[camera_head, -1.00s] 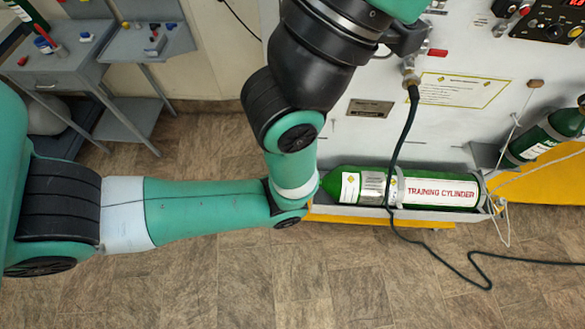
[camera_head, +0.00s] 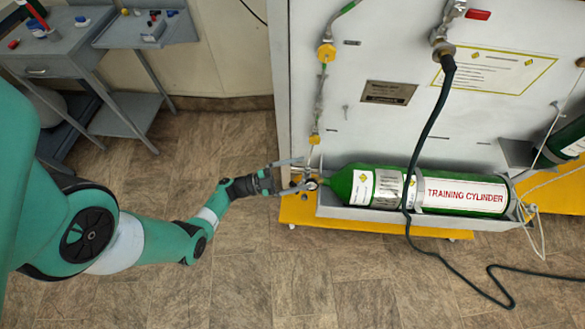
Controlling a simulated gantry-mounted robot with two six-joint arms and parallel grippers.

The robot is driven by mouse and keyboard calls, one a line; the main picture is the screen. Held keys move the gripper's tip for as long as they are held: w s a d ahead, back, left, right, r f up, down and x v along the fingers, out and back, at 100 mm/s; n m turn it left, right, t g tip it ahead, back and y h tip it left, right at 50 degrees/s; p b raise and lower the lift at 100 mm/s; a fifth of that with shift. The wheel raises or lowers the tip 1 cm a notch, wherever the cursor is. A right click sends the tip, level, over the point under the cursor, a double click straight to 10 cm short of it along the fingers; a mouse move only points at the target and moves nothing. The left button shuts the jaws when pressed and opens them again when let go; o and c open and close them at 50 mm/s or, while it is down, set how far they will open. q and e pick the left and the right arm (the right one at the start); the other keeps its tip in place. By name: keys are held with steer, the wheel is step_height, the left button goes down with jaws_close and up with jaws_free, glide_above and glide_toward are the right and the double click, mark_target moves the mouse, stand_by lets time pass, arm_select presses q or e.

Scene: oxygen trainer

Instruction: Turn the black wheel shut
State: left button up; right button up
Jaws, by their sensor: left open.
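The green training cylinder (camera_head: 345,184) lies on its side in a tray (camera_head: 375,215) at the foot of the white panel, its neck pointing left. Metal valve fittings (camera_head: 312,184) show at the neck. I cannot clearly make out the black wheel; it is too small or hidden by the gripper. My left gripper (camera_head: 298,175) comes in from the left, open, its fingers apart at the valve end of the cylinder. I cannot tell whether the fingers touch the valve. My right gripper is not in view.
A dark hose (camera_head: 428,130) hangs from the panel (camera_head: 400,55) across the cylinder to the floor. A thin metal line (camera_head: 319,95) runs down towards the valve. A grey workbench (camera_head: 65,60) stands at upper left.

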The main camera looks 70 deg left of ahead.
arm_select(q)
steer(key=s+d+f+n+g+y+b, duration=0.2)
steer(key=s+f+n+y+b, duration=0.2)
steer(key=s+f+n+y, duration=0.75)
steer(key=w+a+f+h+b, duration=0.1)
steer(key=w, duration=0.2)
steer(key=w+a+f+m+h+b, duration=0.1)
steer(key=w+a, duration=0.1)
steer(key=w, duration=0.2)
steer(key=w+a+f+m+h+b, duration=0.1)
steer(key=w+f, duration=0.1)
steer(key=w, duration=0.1)
steer(key=shift+w+a+f, duration=0.1)
steer(key=shift+w+a, duration=0.15)
steer(key=shift+a, duration=0.05)
steer(key=c, duration=1.4)
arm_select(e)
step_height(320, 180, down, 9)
arm_select(q)
steer(key=shift+o, duration=0.2)
steer(key=shift+m, duration=0.25)
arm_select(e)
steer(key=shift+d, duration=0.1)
